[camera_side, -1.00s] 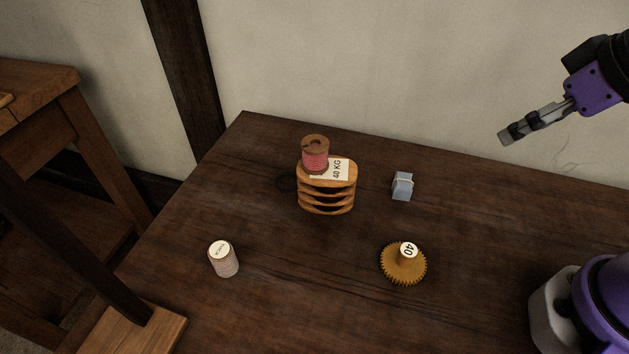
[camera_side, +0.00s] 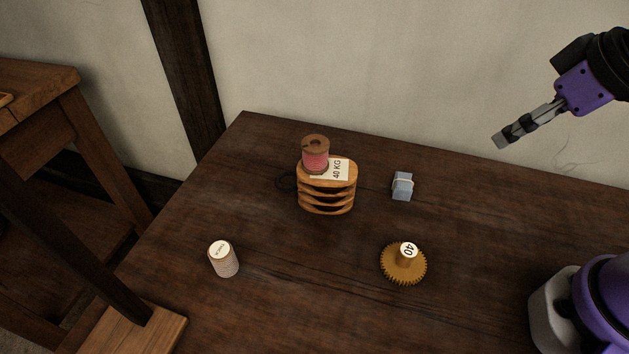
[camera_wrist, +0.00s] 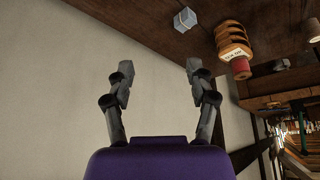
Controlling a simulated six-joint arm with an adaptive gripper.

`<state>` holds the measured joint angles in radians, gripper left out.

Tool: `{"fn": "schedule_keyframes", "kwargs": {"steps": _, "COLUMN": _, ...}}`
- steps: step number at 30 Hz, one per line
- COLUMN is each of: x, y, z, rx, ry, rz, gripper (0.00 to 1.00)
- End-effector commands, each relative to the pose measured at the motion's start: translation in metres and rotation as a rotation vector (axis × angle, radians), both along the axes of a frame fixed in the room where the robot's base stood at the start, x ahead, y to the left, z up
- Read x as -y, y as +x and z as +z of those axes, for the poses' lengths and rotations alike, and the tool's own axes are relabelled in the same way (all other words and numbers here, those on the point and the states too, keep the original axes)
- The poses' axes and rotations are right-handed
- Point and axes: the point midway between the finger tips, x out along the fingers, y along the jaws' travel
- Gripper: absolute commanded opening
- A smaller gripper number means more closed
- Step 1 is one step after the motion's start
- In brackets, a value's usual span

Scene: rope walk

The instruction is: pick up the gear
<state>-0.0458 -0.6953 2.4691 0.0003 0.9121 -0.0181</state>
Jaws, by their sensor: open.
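The gear (camera_side: 403,267) is brass-coloured and toothed, and lies flat on the dark table at the front right in the side view. A hub with a white label reading 40 stands on top of it. My gripper (camera_side: 503,138) is raised above the table's back right, up and to the right of the gear and well apart from it. In the wrist view my gripper (camera_wrist: 158,75) shows two spread fingers with nothing between them. The gear does not show in the wrist view.
A wooden block stack (camera_side: 327,200) labelled 40 KG carries a red spool (camera_side: 315,155). A small blue-grey block (camera_side: 402,186) lies behind the gear. A cylinder wound with pale cord (camera_side: 224,260) stands at front left. The table (camera_side: 310,290) is clear between them.

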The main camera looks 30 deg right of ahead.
Motion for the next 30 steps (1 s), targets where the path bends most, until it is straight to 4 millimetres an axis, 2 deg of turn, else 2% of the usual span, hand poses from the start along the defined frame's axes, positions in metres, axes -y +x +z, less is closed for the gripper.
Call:
{"fn": "schedule_keyframes", "kwargs": {"steps": 6, "x": -0.067, "y": 0.011, "z": -0.022, "rx": -0.223, "ry": -0.079, "rz": 0.387, "gripper": 0.64}}
{"fn": "schedule_keyframes", "kwargs": {"steps": 9, "x": -0.098, "y": 0.009, "z": -0.036, "rx": -0.316, "ry": -0.128, "rz": 0.562, "gripper": 0.64}}
{"fn": "schedule_keyframes", "kwargs": {"steps": 12, "x": -0.121, "y": 0.004, "z": -0.047, "rx": -0.382, "ry": -0.169, "rz": 0.688, "gripper": 0.64}}
{"fn": "schedule_keyframes", "kwargs": {"steps": 17, "x": -0.136, "y": -0.001, "z": -0.064, "rx": -0.428, "ry": -0.200, "rz": 0.772, "gripper": 0.64}}
{"fn": "schedule_keyframes", "kwargs": {"steps": 24, "x": -0.136, "y": -0.001, "z": -0.101, "rx": -0.429, "ry": -0.200, "rz": 0.772, "gripper": 0.64}}
{"fn": "schedule_keyframes", "kwargs": {"steps": 30, "x": -0.138, "y": -0.003, "z": -0.120, "rx": -0.429, "ry": -0.200, "rz": 0.772, "gripper": 0.64}}
